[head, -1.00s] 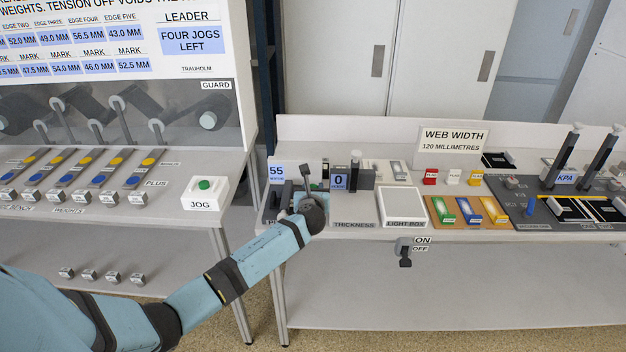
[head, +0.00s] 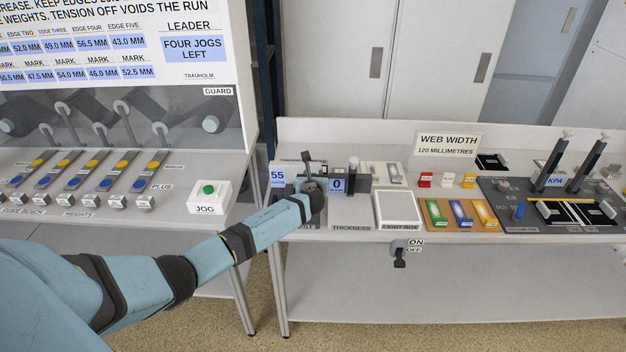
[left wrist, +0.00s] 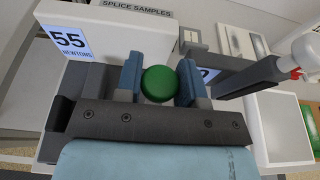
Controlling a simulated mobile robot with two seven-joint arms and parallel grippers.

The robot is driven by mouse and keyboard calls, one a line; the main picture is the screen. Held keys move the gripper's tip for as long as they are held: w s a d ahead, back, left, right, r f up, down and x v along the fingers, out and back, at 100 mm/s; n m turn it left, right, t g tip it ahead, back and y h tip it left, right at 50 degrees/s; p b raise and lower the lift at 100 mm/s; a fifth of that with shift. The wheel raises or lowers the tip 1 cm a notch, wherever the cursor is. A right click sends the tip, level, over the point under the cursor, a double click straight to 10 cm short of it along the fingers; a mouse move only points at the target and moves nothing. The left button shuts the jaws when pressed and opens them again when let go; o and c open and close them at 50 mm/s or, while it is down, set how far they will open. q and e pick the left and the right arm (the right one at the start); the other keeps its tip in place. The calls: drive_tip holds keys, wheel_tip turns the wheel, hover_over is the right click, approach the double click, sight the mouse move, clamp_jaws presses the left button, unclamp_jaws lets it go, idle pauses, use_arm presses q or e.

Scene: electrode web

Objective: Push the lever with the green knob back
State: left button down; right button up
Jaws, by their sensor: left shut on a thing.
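The green knob (left wrist: 158,84) sits between the two blue-grey fingers of my left gripper (left wrist: 158,78) in the left wrist view. The gripper is shut on it. In the head view my left gripper (head: 312,187) is over the peel tester at the left end of the bench, and my wrist hides the knob. The lever's shaft is hidden in the left wrist view. The display reading 55 newtons (left wrist: 70,40) stands just behind and left of the fingers. It also shows in the head view (head: 277,177). My right gripper is not in view.
The thickness gauge with its 0 display (head: 338,185) stands close to the right of my gripper. The light box (head: 397,208) is beyond it. The JOG button box (head: 209,197) is on the left bench.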

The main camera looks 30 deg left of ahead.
use_arm(q)
drive_tip(key=shift+w+a+r, duration=0.2)
drive_tip(key=shift+w, duration=0.1)
drive_tip(key=c, duration=1.1)
unclamp_jaws()
drive_tip(key=o, duration=0.4)
drive_tip(key=shift+f, duration=0.15)
drive_tip(key=shift+c, duration=0.2)
drive_tip(key=v, duration=1.4)
drive_tip(key=shift+f, duration=0.1)
